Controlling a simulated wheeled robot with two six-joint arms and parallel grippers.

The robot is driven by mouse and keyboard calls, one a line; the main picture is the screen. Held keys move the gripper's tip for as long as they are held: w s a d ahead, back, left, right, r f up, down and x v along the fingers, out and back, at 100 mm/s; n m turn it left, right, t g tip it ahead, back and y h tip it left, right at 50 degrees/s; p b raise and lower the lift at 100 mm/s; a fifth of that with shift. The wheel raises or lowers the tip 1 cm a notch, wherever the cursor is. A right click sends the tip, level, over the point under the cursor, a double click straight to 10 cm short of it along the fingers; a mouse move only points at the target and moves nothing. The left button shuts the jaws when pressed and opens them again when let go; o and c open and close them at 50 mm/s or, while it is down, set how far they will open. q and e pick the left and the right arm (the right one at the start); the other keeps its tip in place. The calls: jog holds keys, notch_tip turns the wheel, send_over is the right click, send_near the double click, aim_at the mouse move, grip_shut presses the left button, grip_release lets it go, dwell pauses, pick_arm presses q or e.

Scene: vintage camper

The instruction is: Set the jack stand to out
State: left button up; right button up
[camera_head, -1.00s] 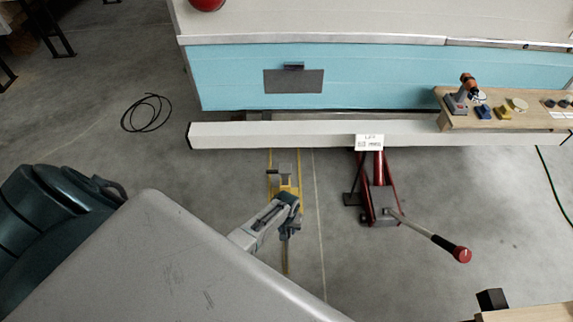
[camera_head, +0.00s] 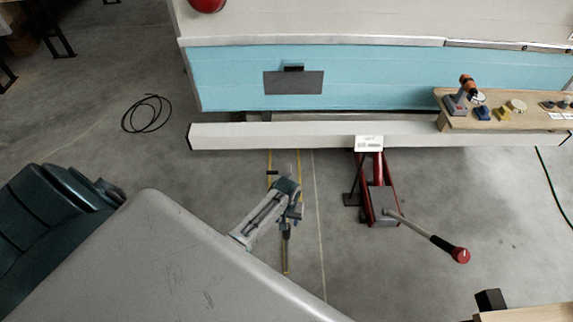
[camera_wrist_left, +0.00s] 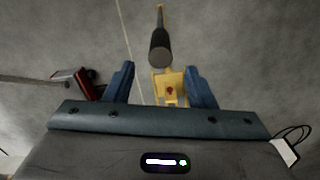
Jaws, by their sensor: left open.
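The jack stand, yellow with a dark-ended handle, is mostly hidden behind my left gripper (camera_head: 288,190) in the head view. Its handle (camera_head: 286,255) shows below the gripper. In the left wrist view, the yellow body (camera_wrist_left: 170,88) sits between the two blue fingers, closer to the right one, and its dark handle end (camera_wrist_left: 160,47) lies just above. My left gripper (camera_wrist_left: 160,75) is open, with no clear grip on the stand. I cannot tell whether the fingers touch it. My right gripper is not in view.
A red floor jack (camera_head: 383,205) with a red-knobbed lever (camera_head: 460,255) stands right of the gripper, under the white beam (camera_head: 270,135). A wooden shelf (camera_head: 500,121) holds tools. A black cable coil (camera_head: 147,113) lies on the floor at left.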

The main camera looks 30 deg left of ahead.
pick_arm(q)
jog(key=shift+r, duration=1.1)
